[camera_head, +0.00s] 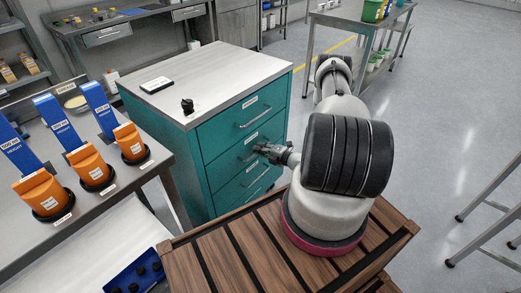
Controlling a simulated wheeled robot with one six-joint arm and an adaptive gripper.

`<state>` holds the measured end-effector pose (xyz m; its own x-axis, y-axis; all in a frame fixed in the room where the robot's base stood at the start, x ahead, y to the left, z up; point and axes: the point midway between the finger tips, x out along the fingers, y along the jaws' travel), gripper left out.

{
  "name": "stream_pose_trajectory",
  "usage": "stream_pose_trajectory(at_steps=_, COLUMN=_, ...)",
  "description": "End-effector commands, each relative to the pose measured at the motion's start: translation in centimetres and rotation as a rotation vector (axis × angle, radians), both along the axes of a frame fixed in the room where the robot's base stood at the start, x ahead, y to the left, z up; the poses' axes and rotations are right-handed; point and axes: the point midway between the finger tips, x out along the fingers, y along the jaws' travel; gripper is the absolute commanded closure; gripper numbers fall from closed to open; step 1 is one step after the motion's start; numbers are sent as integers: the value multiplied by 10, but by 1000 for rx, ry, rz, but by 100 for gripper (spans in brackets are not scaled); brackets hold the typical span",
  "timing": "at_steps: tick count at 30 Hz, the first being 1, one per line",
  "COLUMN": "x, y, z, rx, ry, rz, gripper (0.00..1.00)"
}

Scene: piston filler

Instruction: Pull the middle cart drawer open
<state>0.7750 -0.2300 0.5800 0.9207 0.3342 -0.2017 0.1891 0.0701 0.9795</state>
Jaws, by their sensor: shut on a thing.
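The teal cart (160,135) stands ahead of me with a pale metal top. Its front has several drawers, one above another, each with a bar handle and a small label. The top drawer (228,128) looks flush. The middle drawer (222,166) has my gripper (262,149) at its handle, shut on it. The fingers hide most of that handle. The middle drawer looks closed or nearly so; I cannot tell a small gap. A lower drawer (240,190) shows under it.
A black-and-white device (156,85) and a small black object (187,106) lie on the cart top. A bench at left holds orange-and-blue units (91,168). A wooden slatted surface (215,260) is below my arm. Open floor (430,130) lies to the right, with a metal frame (490,215) at the edge.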

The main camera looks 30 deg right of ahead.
Motion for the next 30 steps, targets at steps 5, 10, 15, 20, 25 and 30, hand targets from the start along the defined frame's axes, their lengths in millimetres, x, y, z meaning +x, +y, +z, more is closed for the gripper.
stream_pose_trajectory(at_steps=5, x=-2, y=-1, z=0, rx=-1, ry=1, rz=-1, gripper=100)
stream_pose_trajectory(at_steps=10, x=-16, y=-7, z=-1, rx=1, ry=2, rz=-3, gripper=100)
stream_pose_trajectory(at_steps=15, x=-47, y=-18, z=-1, rx=2, ry=3, rz=-6, gripper=100)
stream_pose_trajectory(at_steps=20, x=-87, y=-33, z=-1, rx=2, ry=3, rz=-8, gripper=100)
stream_pose_trajectory(at_steps=25, x=-132, y=-50, z=0, rx=1, ry=2, rz=-8, gripper=100)
stream_pose_trajectory(at_steps=30, x=-176, y=-66, z=0, rx=0, ry=2, rz=-8, gripper=100)
